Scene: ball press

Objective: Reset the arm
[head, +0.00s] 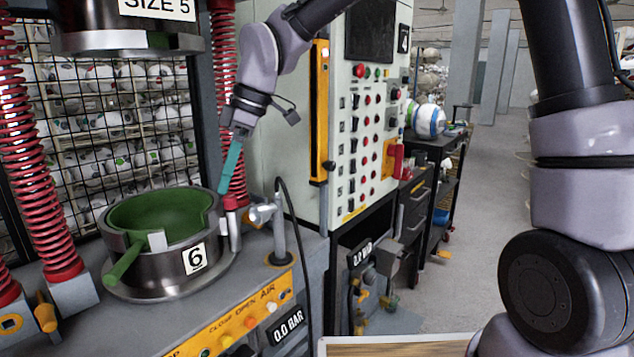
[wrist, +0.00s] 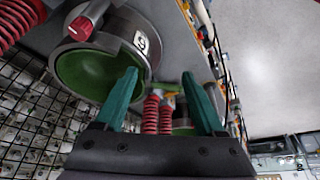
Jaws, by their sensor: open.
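My gripper (head: 224,188) points down beside the right rim of the round metal press mould (head: 160,270), which is labelled 6 and lined in green. In the wrist view my gripper (wrist: 159,74) shows two teal fingers spread apart with nothing between them. The mould (wrist: 110,50) is tilted in that view, its green inside (wrist: 85,75) showing empty. A green handle (head: 122,264) sticks out at the mould's front left. From the head view I cannot tell whether the fingertips touch the red-capped fitting (head: 230,203) close below them.
A SIZE 5 upper mould (head: 125,38) hangs above, between red springs (head: 45,185). A control panel (head: 365,125) with buttons stands right of the arm. A black cable (head: 300,240) and a metal valve (head: 279,235) stand on the bench's right. Floor at the right is open.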

